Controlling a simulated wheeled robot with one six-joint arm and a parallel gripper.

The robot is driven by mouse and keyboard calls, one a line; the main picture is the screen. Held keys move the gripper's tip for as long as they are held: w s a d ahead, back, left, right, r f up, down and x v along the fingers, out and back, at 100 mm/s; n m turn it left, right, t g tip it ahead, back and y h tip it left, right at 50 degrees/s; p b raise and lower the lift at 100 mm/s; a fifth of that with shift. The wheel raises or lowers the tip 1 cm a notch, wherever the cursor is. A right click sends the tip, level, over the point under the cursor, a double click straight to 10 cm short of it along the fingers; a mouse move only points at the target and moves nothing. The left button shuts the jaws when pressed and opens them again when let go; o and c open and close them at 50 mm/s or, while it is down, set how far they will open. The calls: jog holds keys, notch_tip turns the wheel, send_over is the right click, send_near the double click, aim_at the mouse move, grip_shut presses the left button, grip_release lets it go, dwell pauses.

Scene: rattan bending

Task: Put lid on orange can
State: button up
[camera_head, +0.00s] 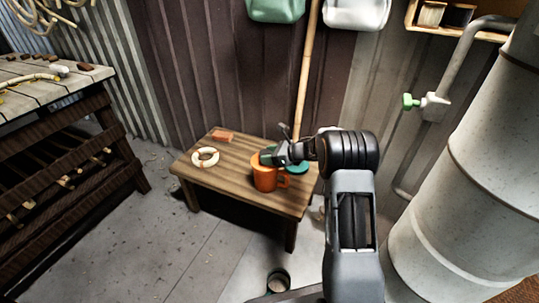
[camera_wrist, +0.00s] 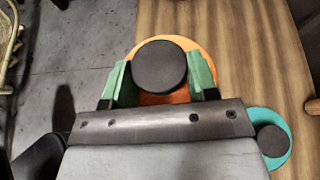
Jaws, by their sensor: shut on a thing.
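The orange can (camera_head: 266,180), a mug shape with a handle on its right, stands upright on the small wooden table. My gripper (camera_head: 270,155) is directly over the can's top. In the wrist view its green fingers (camera_wrist: 160,72) are closed on both sides of a round dark knob (camera_wrist: 160,66). An orange disc (camera_wrist: 165,98) shows beneath the knob and looks like the lid. Whether this lid rests on the can's rim or hovers just above it is hidden by the gripper. A teal round piece (camera_head: 299,168) with its own dark knob (camera_wrist: 272,141) is to the right.
The small wooden table (camera_head: 235,178) also bears a cream ring (camera_head: 205,157) and a reddish block (camera_head: 222,136) at the left and back. A bamboo pole (camera_head: 305,75) leans behind it. A large pale cylinder (camera_head: 450,190) stands at the right, a workbench (camera_head: 60,100) at the left.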

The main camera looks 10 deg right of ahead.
jog(key=shift+f+b, duration=0.45)
dwell(0.3)
jog(key=o, duration=1.3)
jog(key=shift+r, duration=0.15)
jog(key=shift+r+p, duration=1.95)
jog(key=shift+r, duration=1.95)
